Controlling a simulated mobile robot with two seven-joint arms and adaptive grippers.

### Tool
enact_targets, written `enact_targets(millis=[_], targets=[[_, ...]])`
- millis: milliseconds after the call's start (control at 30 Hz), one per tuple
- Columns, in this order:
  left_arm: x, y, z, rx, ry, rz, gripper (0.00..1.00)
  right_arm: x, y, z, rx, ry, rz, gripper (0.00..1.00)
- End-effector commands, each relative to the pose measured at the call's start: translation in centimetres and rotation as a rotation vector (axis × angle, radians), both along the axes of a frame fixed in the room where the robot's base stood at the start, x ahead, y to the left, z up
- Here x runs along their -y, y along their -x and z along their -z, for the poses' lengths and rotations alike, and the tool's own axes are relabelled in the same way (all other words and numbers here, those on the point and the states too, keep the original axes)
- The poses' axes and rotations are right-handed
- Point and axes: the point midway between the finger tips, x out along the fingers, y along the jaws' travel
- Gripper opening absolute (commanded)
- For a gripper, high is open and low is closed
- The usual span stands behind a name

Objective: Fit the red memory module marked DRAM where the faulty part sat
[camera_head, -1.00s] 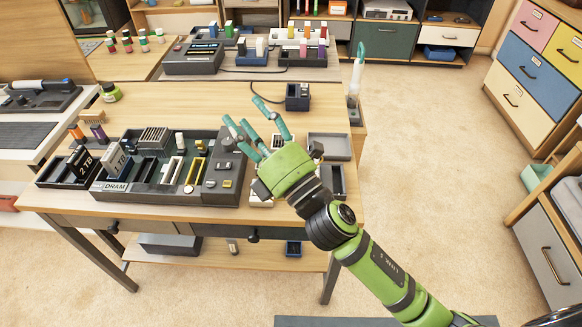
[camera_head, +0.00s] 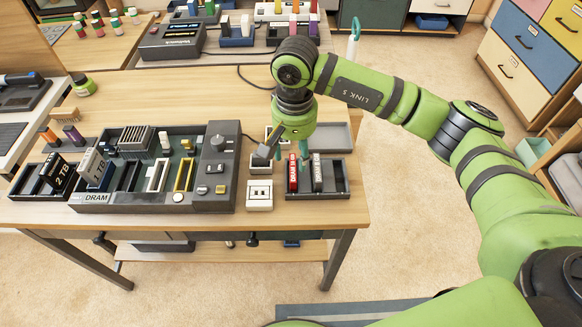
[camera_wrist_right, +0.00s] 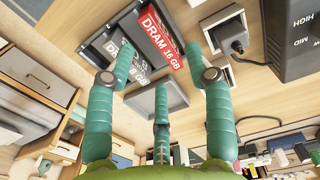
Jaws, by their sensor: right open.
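The red module marked DRAM (camera_head: 292,177) stands in a dark tray (camera_head: 341,194) at the right of the bench. Beside it in the tray is a grey DRAM module (camera_head: 317,176). In the wrist view the red module (camera_wrist_right: 163,36) reads 16 GB and the grey one (camera_wrist_right: 127,62) also shows. My right gripper (camera_head: 292,152) is open, fingers pointing down just above the red module; its spread fingers (camera_wrist_right: 163,62) hold nothing. The dark board unit (camera_head: 215,203) with a DRAM label stands to the left, with white and yellow slots. My left gripper is not in view.
A white socket block (camera_head: 259,196) and a dark plug (camera_head: 264,151) lie between board unit and tray. An empty grey tray (camera_head: 333,137) is behind. Drives (camera_head: 58,172) stand at the left. The bench's front edge is close to the dark tray.

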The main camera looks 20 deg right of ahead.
Motion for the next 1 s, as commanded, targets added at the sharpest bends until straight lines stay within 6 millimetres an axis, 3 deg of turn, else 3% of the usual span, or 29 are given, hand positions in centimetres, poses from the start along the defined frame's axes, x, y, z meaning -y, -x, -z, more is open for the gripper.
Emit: enact_targets(millis=[500, 767, 800, 900, 933, 1000], targets=[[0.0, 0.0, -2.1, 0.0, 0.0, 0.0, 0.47, 0.3, 0.5, 6.3, -0.005, 0.001, 0.001, 0.53], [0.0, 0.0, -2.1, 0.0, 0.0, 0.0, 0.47, 0.2, 0.5, 6.7, -0.003, -0.001, 0.0, 0.53], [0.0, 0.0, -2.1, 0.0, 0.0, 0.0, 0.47, 0.2, 0.5, 6.7, -0.003, -0.001, 0.0, 0.45], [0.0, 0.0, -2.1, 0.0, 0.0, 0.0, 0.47, 0.2, 0.5, 6.7, -0.003, -0.001, 0.0, 0.05], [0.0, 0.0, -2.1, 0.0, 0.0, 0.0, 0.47, 0.2, 0.5, 6.7, -0.003, -0.001, 0.0, 0.0], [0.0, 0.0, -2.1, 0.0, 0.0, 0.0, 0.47, 0.2, 0.5, 6.7, -0.003, -0.001, 0.0, 0.0]])
